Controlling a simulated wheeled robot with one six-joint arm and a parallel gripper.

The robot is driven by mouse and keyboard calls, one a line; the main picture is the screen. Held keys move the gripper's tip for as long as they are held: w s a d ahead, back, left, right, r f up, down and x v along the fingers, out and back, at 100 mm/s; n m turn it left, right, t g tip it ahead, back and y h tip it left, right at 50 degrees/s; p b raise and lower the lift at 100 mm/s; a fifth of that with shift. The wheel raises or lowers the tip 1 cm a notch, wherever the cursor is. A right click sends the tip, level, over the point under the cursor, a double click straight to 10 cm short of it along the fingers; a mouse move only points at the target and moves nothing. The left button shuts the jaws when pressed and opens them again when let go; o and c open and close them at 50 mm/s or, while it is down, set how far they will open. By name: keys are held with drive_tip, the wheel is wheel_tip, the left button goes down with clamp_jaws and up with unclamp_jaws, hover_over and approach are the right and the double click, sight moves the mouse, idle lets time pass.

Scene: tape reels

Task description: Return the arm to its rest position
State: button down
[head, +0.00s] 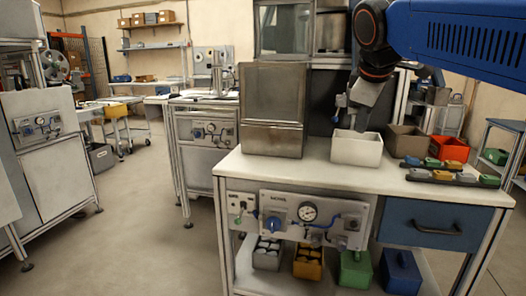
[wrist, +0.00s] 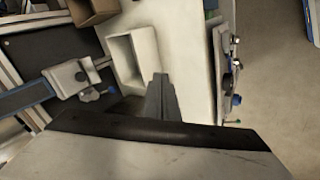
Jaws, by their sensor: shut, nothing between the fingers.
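My arm (head: 460,42) reaches in from the upper right of the head view, over the workbench. The white bin also shows in the wrist view (wrist: 117,62), just beyond the fingertips to the left. The part of the bin I can see inside looks empty. I cannot tell the exact height of the fingertips above the bench.
The workbench (head: 225,165) has a grey metal cabinet (head: 273,105) left of the white bin. A brown bin (head: 407,141), an orange bin (head: 449,148) and small coloured parts (head: 445,176) lie to the right. Open floor (head: 140,215) spreads to the left.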

drive_tip(key=s+d+f+m+g+y, duration=0.1)
drive_tip(key=s+f+m, duration=0.4)
drive_tip(key=s+f, duration=0.7)
drive_tip(key=s+d+f+m+g+y, duration=0.1)
drive_tip(key=s+d+f+m, duration=0.2)
drive_tip(key=s+f, duration=1)
wheel_tip(320, 180, down, 8)
drive_tip(key=shift+d+r+m, duration=0.1)
drive_tip(key=shift+d+m, duration=0.05)
drive_tip(key=shift+m, duration=1.05)
drive_tip(key=c, duration=2.5)
unclamp_jaws()
